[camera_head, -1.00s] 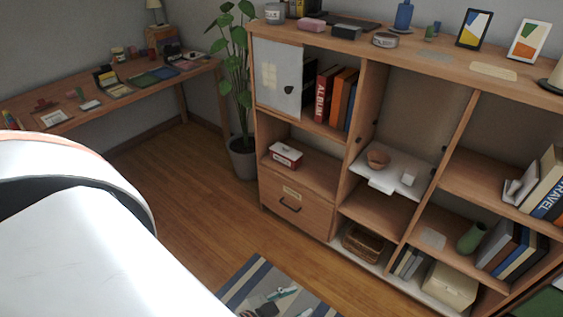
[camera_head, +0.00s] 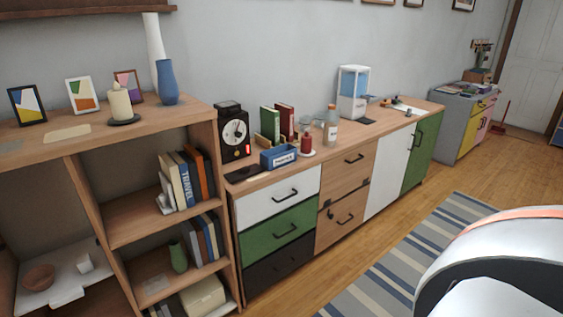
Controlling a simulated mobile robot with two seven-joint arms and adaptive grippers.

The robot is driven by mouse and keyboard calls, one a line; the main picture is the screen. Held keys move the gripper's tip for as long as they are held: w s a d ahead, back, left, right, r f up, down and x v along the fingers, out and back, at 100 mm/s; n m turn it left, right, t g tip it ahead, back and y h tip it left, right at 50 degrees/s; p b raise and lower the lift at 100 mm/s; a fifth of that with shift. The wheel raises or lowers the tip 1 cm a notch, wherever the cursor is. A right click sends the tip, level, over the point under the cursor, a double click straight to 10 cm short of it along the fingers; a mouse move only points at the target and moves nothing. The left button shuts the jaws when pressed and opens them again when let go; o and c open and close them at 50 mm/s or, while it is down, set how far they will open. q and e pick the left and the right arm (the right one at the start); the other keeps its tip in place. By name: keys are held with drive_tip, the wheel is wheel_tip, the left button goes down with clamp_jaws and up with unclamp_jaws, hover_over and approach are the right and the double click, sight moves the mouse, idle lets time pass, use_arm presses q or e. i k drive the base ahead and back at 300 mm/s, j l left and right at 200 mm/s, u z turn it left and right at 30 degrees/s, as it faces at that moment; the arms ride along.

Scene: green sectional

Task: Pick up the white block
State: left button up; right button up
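A small white block (camera_head: 84,263) sits on a white shelf board (camera_head: 60,283) in the wooden shelf unit at the lower left of the head view. A brown bowl (camera_head: 39,277) stands on the same board, left of the block and apart from it. Neither of my grippers shows in the head view. A white rounded part of my own body fills the lower right corner, far from the block.
The shelf unit (camera_head: 140,120) holds books, a green vase (camera_head: 178,255) and a cream box (camera_head: 203,296). Right of it a sideboard (camera_head: 279,196) with drawers carries several items. A striped rug (camera_head: 385,275) lies on the open floor.

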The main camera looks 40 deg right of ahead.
sight(86, 264)
drive_tip(key=i+l, duration=0.1)
drive_tip(key=i, duration=0.75)
drive_tip(key=i+l, duration=0.15)
drive_tip(key=i, duration=0.7)
drive_tip(key=j+u, duration=0.05)
